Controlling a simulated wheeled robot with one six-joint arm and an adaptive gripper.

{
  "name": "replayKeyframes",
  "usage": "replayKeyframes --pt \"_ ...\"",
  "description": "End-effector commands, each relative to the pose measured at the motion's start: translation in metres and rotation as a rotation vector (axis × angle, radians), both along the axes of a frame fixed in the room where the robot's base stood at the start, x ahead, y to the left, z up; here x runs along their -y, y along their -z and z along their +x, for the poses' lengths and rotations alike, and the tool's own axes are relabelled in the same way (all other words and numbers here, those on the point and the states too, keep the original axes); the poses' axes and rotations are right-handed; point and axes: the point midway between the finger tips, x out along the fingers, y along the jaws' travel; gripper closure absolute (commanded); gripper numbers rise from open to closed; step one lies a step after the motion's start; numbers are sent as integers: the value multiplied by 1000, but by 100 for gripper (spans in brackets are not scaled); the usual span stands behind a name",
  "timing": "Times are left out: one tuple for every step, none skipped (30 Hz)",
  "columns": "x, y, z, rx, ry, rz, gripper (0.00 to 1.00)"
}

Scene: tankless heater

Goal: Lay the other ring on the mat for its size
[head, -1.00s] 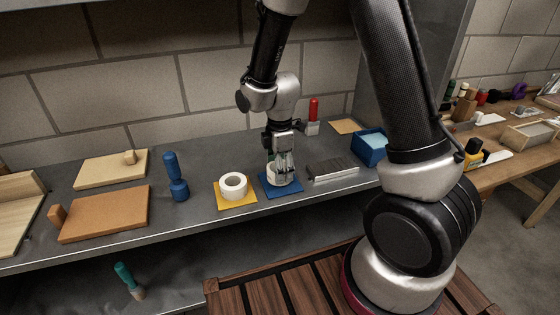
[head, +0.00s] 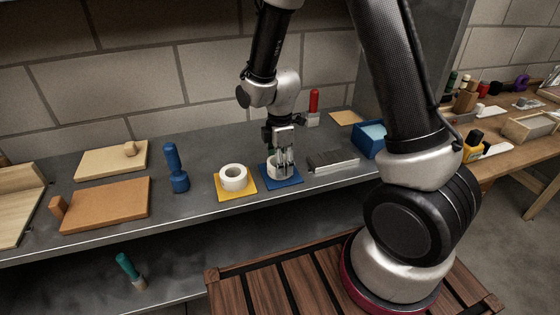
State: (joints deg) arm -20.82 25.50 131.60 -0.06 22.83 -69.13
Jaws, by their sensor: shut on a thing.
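One white ring (head: 233,178) lies on the yellow mat (head: 236,195). The other white ring (head: 273,168) is at the blue mat (head: 283,183), partly hidden by the fingers. My gripper (head: 284,171) points down over the blue mat and is shut on this ring's wall. The ring looks to be at or just above the mat; I cannot tell if it touches.
A blue stamp-like tool (head: 176,170) stands left of the yellow mat. A grey ridged block (head: 333,161) lies close to the right of the blue mat, with a blue box (head: 369,141) beyond it. A red-handled tool (head: 313,107) stands behind. Wooden boards (head: 106,205) lie at the left.

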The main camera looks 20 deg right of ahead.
Motion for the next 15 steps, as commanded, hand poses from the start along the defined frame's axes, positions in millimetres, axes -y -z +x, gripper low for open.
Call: replayKeyframes --pt "0 1 0 0 0 0 64" --pt "0 1 0 0 0 0 64" --pt "0 2 0 -1 0 0 64" --pt "0 2 0 -1 0 0 64" --pt "0 3 0 -1 0 0 64" --pt "0 3 0 -1 0 0 64" --pt "0 4 0 -1 0 0 64" --pt "0 4 0 0 0 0 35" --pt "0 3 0 0 0 0 27" --pt "0 3 0 0 0 0 22" --pt "0 3 0 0 0 0 16" --pt "0 3 0 0 0 0 15" --pt "0 3 0 0 0 0 15" --pt "0 3 0 0 0 0 15" --pt "0 3 0 0 0 0 15"
